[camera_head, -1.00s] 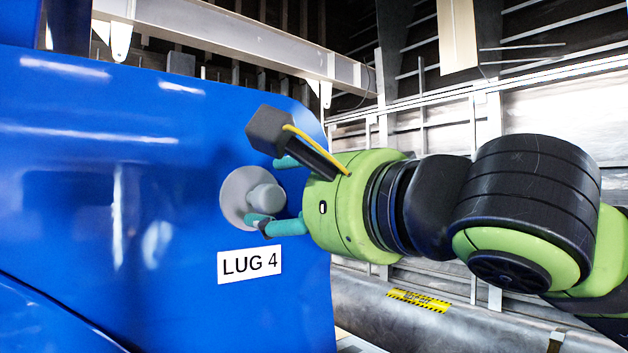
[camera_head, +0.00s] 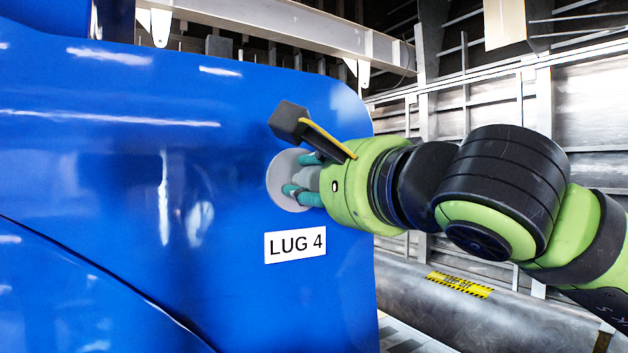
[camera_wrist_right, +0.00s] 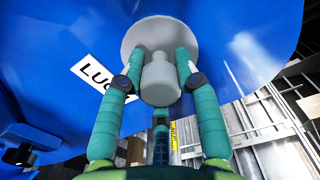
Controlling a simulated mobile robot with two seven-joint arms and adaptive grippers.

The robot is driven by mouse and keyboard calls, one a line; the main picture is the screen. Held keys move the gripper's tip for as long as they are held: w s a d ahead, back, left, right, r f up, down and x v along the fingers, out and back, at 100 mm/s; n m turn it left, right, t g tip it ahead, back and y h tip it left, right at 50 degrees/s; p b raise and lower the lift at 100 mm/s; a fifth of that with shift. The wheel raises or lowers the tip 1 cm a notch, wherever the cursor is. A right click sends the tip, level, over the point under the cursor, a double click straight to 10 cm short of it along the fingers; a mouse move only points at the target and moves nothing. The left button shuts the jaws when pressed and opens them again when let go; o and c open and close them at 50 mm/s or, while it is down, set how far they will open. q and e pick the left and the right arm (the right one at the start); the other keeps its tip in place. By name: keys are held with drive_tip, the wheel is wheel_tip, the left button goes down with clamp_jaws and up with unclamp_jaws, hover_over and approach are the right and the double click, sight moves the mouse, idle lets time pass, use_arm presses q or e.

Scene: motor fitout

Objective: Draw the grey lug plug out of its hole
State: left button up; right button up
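The grey lug plug (camera_head: 281,185) is a round flange with a knob, set in the blue panel above the LUG 4 label (camera_head: 295,245). Its flange is flat against the panel. My right gripper (camera_head: 301,175) has its teal fingers closed in around the knob. In the right wrist view the knob (camera_wrist_right: 160,80) stands between the fingertips (camera_wrist_right: 160,63), which lie against its sides close to the flange; a third finger shows below. The hole is hidden behind the flange. My left gripper is not in view.
The blue panel (camera_head: 110,180) fills the left side and ends in a rounded edge right of the plug. A grey beam (camera_head: 290,45) runs above it. A large metal pipe (camera_head: 480,300) with a yellow warning label lies at lower right.

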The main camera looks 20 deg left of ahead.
clamp_jaws()
drive_tip(key=shift+s+d, duration=0.1)
drive_tip(key=shift+s+d+f+b, duration=0.1)
drive_tip(key=shift+s+d+b, duration=0.15)
drive_tip(key=shift+b, duration=0.2)
drive_tip(key=b+v, duration=0.5)
drive_tip(key=v, duration=0.4)
idle(0.9)
